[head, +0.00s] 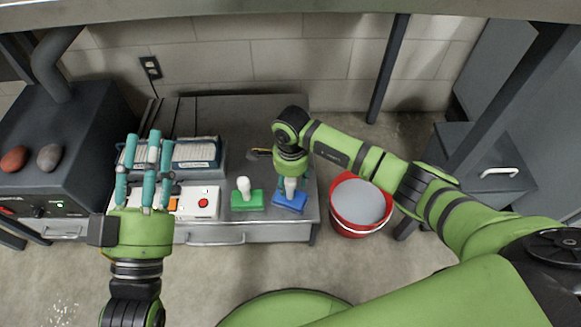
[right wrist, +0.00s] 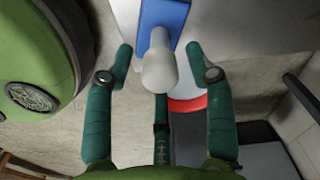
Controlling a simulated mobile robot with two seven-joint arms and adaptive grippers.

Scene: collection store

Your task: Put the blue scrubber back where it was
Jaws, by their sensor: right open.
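The blue scrubber (head: 289,203) has a flat blue base and a white knob handle. In the head view it is at the front right of the grey table (head: 270,120), right of the green scrubber (head: 247,201). My right gripper (head: 290,184) is over it and partly hides its handle. In the right wrist view the white knob (right wrist: 160,62) is between the spread fingers of my right gripper (right wrist: 160,62), with gaps on both sides. My left gripper (head: 148,142) has its fingers spread, near the white box with a red button, and holds nothing visible.
A white box with a red button (head: 203,203) is left of the green scrubber. A red bucket (head: 345,223) of grey contents is right of the table. A dark furnace-like unit (head: 60,125) with two stones stands at the left.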

